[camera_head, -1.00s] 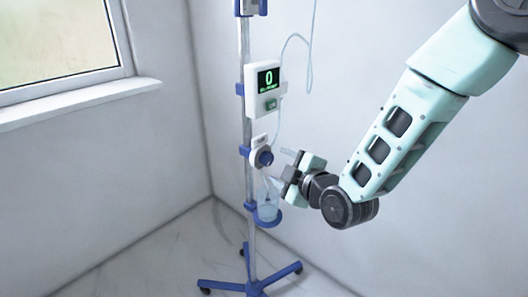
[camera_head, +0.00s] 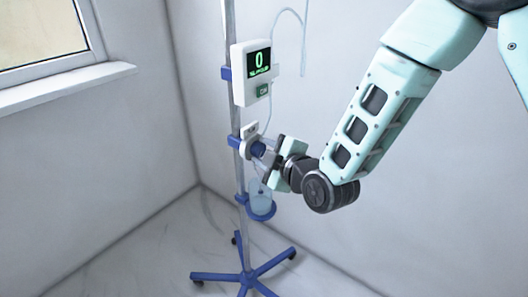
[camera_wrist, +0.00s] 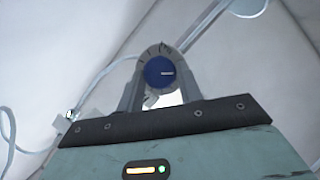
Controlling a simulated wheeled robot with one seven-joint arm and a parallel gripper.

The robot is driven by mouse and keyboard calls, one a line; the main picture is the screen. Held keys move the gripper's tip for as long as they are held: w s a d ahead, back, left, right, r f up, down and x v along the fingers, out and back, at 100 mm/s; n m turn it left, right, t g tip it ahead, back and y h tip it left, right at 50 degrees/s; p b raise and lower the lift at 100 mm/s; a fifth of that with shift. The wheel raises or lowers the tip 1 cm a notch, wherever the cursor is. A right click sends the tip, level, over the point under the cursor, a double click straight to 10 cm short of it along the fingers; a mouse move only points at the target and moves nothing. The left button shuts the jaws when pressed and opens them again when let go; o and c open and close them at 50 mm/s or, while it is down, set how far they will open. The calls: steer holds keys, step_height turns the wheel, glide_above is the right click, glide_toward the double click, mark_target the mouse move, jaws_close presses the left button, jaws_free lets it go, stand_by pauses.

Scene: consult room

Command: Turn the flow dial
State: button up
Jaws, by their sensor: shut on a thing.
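The blue flow dial (camera_head: 258,149) sits on a pale plate on the pole, below the monitor (camera_head: 251,73), whose green display reads 0. In the wrist view the round blue dial (camera_wrist: 159,72) shows a white mark pointing right. My gripper (camera_head: 264,152) is at the dial, its fingers reaching it from the right. In the wrist view the grey fingers (camera_wrist: 158,88) stand on both sides of the dial, shut on it. The exact finger contact is partly hidden in the head view.
A blue ring holder with a clear cup (camera_head: 261,205) hangs below the dial. The pole (camera_head: 244,232) stands on a wheeled blue base (camera_head: 245,276). A clear tube (camera_head: 304,45) loops by the monitor. Walls and a window (camera_head: 42,38) lie behind; the floor left is clear.

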steer(key=shift+m, duration=0.3)
steer(key=m+g, duration=0.1)
steer(key=m+p, duration=0.1)
steer(key=shift+w+d+r+m+g, duration=0.2)
steer(key=shift+m+g, duration=0.1)
steer(key=shift+g, duration=0.1)
steer(key=m+g+y+p, duration=0.1)
steer(key=m, duration=0.1)
steer(key=m+g+p, duration=0.1)
steer(key=p, duration=0.1)
steer(key=shift+w+d+r+m+y, duration=0.1)
steer(key=shift+w+m+y, duration=0.05)
steer(key=shift+m+y, duration=0.25)
steer(key=m+g+p, duration=0.1)
steer(key=m+y+p, duration=0.1)
steer(key=p, duration=0.1)
steer(key=shift+w+d+m+g, duration=0.15)
steer(key=shift+m+g, duration=0.25)
steer(key=shift+f+m+g+y+p, duration=0.2)
steer(key=shift+m+g+y+p, duration=0.5)
steer(key=shift+m+p, duration=0.5)
steer(key=o, duration=1)
